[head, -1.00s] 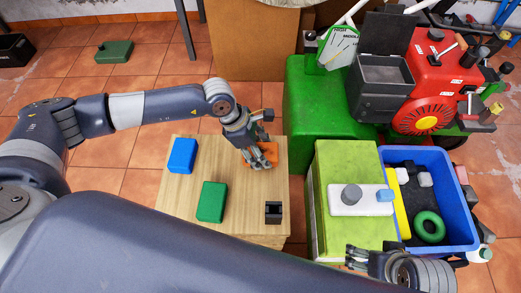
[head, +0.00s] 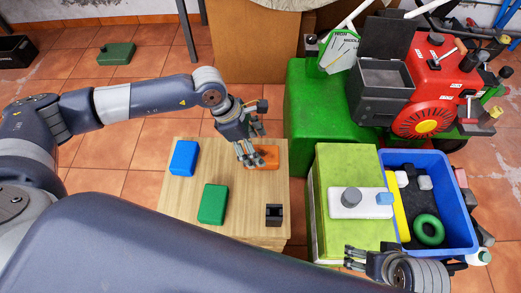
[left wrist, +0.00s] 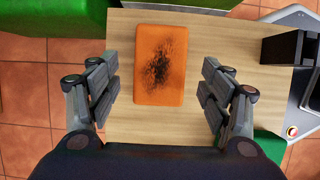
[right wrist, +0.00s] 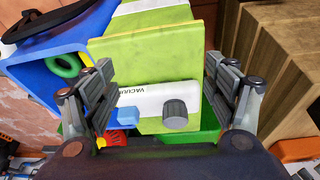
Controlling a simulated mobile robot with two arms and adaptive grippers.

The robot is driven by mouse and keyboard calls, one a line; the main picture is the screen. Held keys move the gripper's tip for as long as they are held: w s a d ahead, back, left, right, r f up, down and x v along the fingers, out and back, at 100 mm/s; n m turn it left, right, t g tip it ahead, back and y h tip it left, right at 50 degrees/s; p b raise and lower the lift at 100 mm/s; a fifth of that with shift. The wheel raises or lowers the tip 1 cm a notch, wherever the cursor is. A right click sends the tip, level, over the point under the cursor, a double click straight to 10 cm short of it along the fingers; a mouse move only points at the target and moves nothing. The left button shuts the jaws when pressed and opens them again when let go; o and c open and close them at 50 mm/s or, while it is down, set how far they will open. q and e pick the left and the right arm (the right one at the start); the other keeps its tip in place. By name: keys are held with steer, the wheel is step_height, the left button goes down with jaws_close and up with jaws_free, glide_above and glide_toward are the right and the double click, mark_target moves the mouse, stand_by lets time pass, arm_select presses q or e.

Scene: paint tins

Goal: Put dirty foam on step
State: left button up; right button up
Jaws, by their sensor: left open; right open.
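The dirty foam is an orange block (head: 266,158) with a black smudge on top. It lies flat near the far right edge of a wooden-topped stand (head: 235,180), which looks like the step. The left wrist view shows the foam (left wrist: 160,64) whole, between and beyond my open fingers, with clear gaps on both sides. My left gripper (head: 250,159) is open and empty, above the foam's left part. My right gripper (head: 356,256) is open and empty, near the front of a lime-green box (head: 330,225).
A blue block (head: 183,157), a green block (head: 212,203) and a black holder (head: 274,214) share the wooden top. A white vacuum device (head: 350,205) sits on the lime box. A blue bin (head: 465,225) and a red machine (head: 438,80) stand to the right.

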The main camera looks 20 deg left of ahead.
arm_select(q)
steer(key=v, duration=0.7)
steer(key=shift+r+p, duration=0.2)
steer(key=shift+p, duration=0.25)
arm_select(e)
steer(key=x, duration=0.4)
steer(key=shift+s+f, duration=0.25)
steer(key=shift+f, duration=0.2)
steer(key=shift+a, duration=0.1)
